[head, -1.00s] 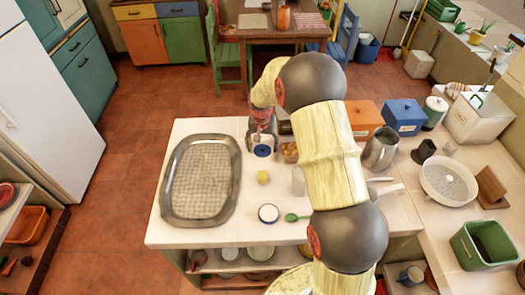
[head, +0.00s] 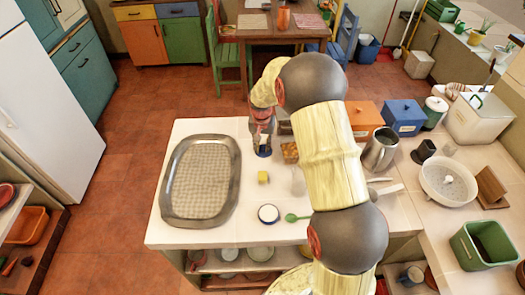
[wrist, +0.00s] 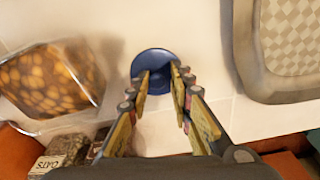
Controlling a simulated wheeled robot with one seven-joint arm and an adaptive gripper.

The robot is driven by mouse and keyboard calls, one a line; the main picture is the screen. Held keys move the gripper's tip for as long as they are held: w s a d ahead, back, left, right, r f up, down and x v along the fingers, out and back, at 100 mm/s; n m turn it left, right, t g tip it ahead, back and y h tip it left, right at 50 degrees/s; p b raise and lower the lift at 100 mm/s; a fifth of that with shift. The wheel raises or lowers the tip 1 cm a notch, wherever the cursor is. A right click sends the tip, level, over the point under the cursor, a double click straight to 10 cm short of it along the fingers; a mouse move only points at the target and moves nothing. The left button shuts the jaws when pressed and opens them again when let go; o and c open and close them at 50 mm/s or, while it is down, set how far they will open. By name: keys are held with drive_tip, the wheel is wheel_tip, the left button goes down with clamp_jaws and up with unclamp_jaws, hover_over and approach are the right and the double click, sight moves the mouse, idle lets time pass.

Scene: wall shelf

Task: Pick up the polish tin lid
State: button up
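A round blue lid-like piece (wrist: 157,54) lies on the pale counter in the wrist view. It also shows in the head view (head: 264,152), partly hidden by my gripper. My gripper (wrist: 160,72) is open, with a gap between its fingertips. Both fingertips appear over the blue piece, inside its outline; whether they touch it I cannot tell. In the head view my gripper (head: 262,142) points down over it. A round white piece with a dark blue rim (head: 268,214) lies nearer the front edge; I cannot tell whether it belongs to the tin.
A large metal tray (head: 168,180) lies left of my gripper. A clear container of brown nut-like pieces (wrist: 55,82) stands close by. A yellow block (head: 263,177), a green spoon (head: 296,217) and a metal jug (head: 381,150) are on the counter.

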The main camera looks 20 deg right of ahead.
drive_tip(key=shift+s+f, duration=0.15)
drive_tip(key=shift+f, duration=0.15)
clamp_jaws()
drive_tip(key=shift+r, duration=0.15)
